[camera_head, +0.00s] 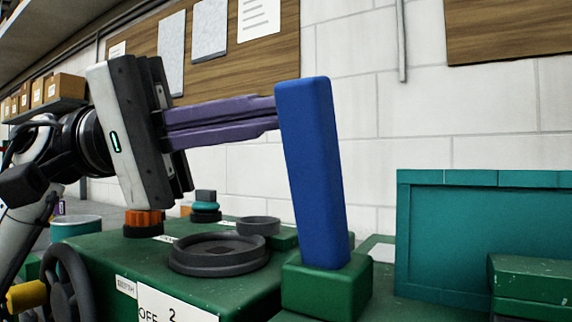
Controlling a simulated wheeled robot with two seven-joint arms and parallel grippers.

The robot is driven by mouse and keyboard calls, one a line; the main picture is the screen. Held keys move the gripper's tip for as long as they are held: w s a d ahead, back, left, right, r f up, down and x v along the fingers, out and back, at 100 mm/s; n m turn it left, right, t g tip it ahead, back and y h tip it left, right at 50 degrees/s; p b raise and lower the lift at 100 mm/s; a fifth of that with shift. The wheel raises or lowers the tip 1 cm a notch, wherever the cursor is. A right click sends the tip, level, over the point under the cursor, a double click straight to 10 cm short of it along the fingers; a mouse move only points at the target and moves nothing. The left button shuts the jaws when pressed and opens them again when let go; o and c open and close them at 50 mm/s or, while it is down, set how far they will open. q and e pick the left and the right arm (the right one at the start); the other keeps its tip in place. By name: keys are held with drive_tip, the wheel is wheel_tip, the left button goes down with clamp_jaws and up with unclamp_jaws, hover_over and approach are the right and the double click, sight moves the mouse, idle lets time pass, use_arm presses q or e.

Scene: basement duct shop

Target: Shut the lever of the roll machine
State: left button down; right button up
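The lever (316,180) is a thick blue bar standing nearly upright, leaning slightly to the left at its top. Its foot sits in a green block (325,287) on the green roll machine (110,257). My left gripper (273,115) comes in from the left, with its two purple fingers close together and pointing right. Their tips meet the left edge of the lever near its top. Whether they touch it or pass behind it, I cannot tell. No finger shows in front of the lever. My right gripper is not in view.
A round dark dish (220,254) and a smaller one (258,226) sit on the machine top. A black handwheel (68,285) is at the lower left. A teal panel (445,235) stands to the right of the lever, with a gap between.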

use_arm(q)
drive_tip(key=shift+s+a+f+m+b, duration=0.15)
drive_tip(key=shift+s+a+m+b, duration=0.05)
drive_tip(key=shift+s+m+b, duration=0.3)
drive_tip(key=shift+s+a+f+m+b, duration=0.1)
drive_tip(key=shift+s+a+m+b, duration=0.1)
drive_tip(key=shift+s+m+b, duration=0.25)
drive_tip(key=shift+a, duration=0.1)
drive_tip(key=w+a+f+p, duration=0.1)
drive_tip(key=w+a, duration=0.1)
drive_tip(key=a, duration=0.8)
drive_tip(key=shift+f, duration=0.25)
